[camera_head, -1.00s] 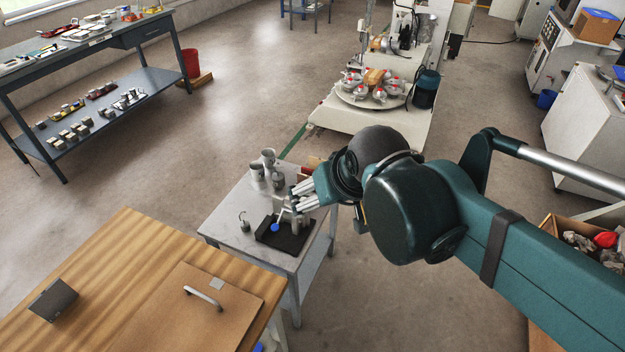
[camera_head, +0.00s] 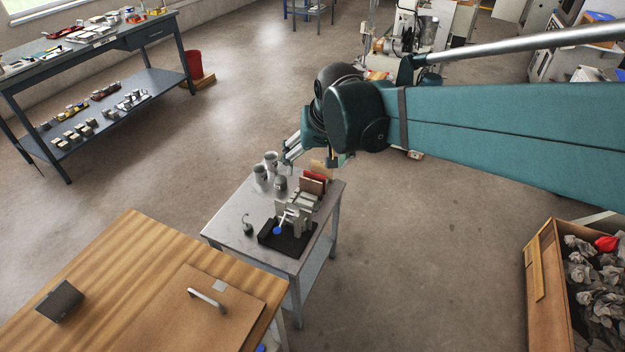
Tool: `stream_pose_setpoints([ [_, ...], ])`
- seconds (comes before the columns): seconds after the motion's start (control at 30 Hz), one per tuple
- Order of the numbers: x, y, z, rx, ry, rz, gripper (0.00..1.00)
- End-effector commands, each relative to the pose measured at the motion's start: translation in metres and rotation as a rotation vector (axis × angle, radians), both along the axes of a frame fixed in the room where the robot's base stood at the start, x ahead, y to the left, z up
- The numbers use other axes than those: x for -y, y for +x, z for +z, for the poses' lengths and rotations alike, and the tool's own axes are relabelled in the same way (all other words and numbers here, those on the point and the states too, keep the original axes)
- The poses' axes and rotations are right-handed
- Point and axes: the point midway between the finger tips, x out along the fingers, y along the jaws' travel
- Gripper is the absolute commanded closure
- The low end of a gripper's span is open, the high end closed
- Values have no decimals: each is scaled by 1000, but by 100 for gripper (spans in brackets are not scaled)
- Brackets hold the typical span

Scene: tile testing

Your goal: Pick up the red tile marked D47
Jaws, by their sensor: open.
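A red tile (camera_head: 316,176) stands on edge among several tiles at the back right of the small grey table (camera_head: 225,222). A brown tile (camera_head: 311,187) stands in front of it and hides its lower part. No D47 marking can be read at this size. My gripper (camera_head: 288,158) is open and empty, above the back of the small table, to the left of the red tile and higher than it. The gripper is apart from the tiles.
A black-based device with a blue knob (camera_head: 278,230) stands in front of the tiles. Grey cups (camera_head: 260,172) and a small weight (camera_head: 280,184) stand at the back left. A wooden bench (camera_head: 130,270) is at front left.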

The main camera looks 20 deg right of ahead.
Motion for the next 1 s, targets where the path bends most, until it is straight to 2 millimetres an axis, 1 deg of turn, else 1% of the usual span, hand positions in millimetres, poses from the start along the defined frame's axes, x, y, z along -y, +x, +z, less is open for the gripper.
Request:
stream_pose_setpoints([
  [0.03, 2, 9, -1, -7, 3, -10, 22],
  [0.1, 4, 18, -3, -20, 8, -24, 22],
  [0.37, 13, 55, -16, -62, 28, -75, 22],
  [0.57, 20, 83, -29, -94, 41, -116, 22],
  [0.77, 27, 110, -46, -126, 54, -157, 22],
  [1.0, 36, 141, -70, -167, 68, -208, 22],
])
